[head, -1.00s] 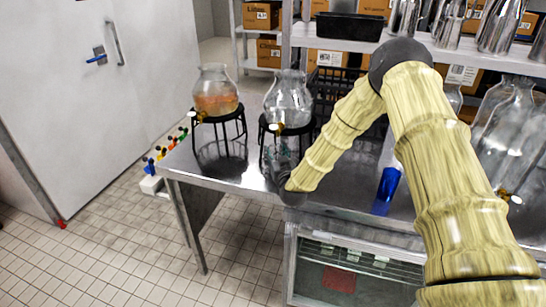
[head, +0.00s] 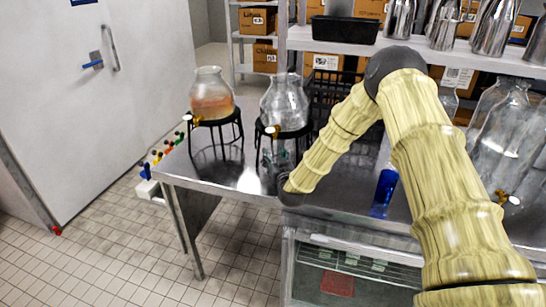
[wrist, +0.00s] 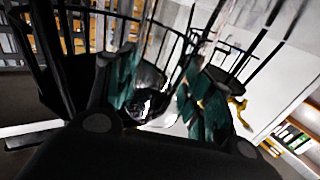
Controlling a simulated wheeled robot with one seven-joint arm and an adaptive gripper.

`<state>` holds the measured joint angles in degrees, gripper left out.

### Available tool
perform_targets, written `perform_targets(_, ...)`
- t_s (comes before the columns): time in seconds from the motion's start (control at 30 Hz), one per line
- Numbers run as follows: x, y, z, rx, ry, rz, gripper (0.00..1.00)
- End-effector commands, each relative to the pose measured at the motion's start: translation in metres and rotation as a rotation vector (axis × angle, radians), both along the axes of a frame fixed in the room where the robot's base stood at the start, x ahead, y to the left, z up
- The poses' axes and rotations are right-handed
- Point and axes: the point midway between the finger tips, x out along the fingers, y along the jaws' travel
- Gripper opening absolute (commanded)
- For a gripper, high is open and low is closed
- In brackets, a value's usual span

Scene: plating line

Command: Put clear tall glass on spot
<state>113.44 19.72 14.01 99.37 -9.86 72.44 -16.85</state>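My gripper (head: 273,158) is low over the steel table (head: 225,172), in front of the clear dispenser. Its teal finger pads (wrist: 160,95) stand apart in the wrist view. A shiny, see-through thing (wrist: 147,104), perhaps the clear tall glass, shows between them. I cannot tell whether the pads press on it. In the head view the glass cannot be made out clearly against the dispenser stand. No marked spot can be made out in either view.
A dispenser with orange drink (head: 212,95) and a clear dispenser (head: 286,103) stand on black stands at the table's back. A blue glass (head: 384,188) stands right of my gripper. Large glass jars (head: 505,125) stand at the right. The table's front left is clear.

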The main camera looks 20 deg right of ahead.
Motion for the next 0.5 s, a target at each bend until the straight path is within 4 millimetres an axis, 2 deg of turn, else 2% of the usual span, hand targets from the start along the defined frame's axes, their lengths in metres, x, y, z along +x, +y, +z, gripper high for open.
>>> perform_targets(0.03, 0.0001, 0.0001, 0.0005, 0.0, -0.001, 0.0, 0.6)
perform_targets(0.13, 0.0001, 0.0001, 0.0004, 0.0, -0.001, 0.0, 0.78)
perform_targets(0.5, -0.0014, 0.0002, -0.0005, 0.0, 0.001, 0.0, 0.78)
